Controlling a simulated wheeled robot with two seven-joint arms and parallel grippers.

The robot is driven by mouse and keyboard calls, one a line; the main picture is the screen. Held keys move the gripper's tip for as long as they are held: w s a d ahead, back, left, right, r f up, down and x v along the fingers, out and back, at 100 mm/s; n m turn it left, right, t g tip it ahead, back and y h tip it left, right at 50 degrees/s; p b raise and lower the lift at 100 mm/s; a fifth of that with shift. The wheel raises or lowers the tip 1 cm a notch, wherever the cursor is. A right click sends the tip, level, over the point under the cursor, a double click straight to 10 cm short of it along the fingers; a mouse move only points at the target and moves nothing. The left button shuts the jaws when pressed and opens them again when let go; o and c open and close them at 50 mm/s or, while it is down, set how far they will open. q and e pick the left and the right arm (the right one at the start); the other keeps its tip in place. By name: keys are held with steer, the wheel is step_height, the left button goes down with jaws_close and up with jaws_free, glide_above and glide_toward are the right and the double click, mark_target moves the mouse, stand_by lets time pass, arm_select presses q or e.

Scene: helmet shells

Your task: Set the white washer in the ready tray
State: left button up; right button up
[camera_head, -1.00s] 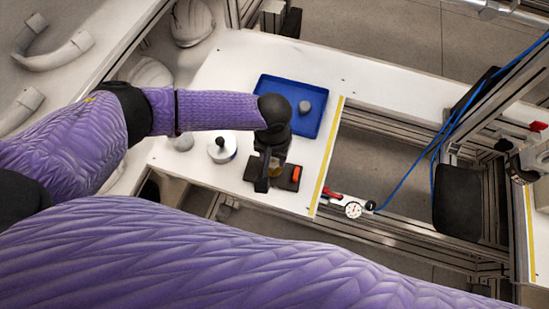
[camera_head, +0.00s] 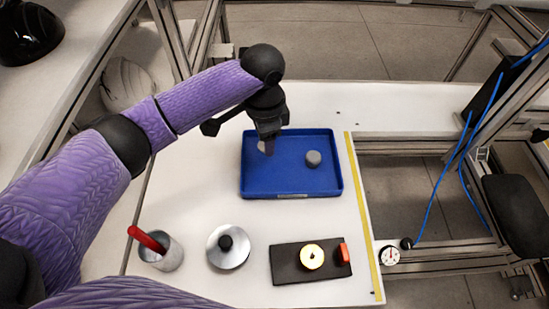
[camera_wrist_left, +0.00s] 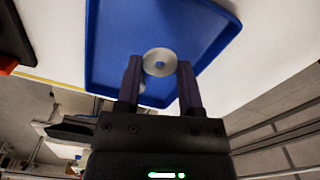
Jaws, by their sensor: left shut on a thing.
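My left gripper (camera_head: 267,146) is over the left part of the blue tray (camera_head: 290,190), pointing down. In the left wrist view, its two fingers (camera_wrist_left: 159,80) are closed on the pale grey-white washer (camera_wrist_left: 159,62), a flat ring with a hole in the middle. The washer also shows in the head view (camera_head: 262,147), partly hidden by the gripper. The tray (camera_wrist_left: 110,35) lies behind the washer in the left wrist view. I cannot tell whether the washer touches the tray floor. My right gripper is out of view.
A grey round piece (camera_head: 313,158) sits in the tray's right half. In front are a black pad (camera_head: 290,278) with a yellow ring (camera_head: 312,256) and orange block (camera_head: 344,252), a silver disc with black knob (camera_head: 228,262), and a cup (camera_head: 165,258) with a red handle.

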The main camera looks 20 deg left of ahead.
mark_target(267, 164)
arm_select(q)
step_height(267, 164, down, 6)
steer(key=shift+f+b, duration=0.2)
steer(key=shift+b, duration=0.9)
steer(key=shift+f, duration=0.25)
steer(key=shift+r, duration=0.2)
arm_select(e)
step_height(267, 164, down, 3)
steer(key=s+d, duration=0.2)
arm_select(q)
steer(key=o, duration=0.8)
steer(key=shift+f, duration=0.15)
steer(key=shift+o, duration=0.2)
step_height(267, 164, up, 12)
steer(key=p, duration=0.5)
steer(key=shift+r, duration=0.2)
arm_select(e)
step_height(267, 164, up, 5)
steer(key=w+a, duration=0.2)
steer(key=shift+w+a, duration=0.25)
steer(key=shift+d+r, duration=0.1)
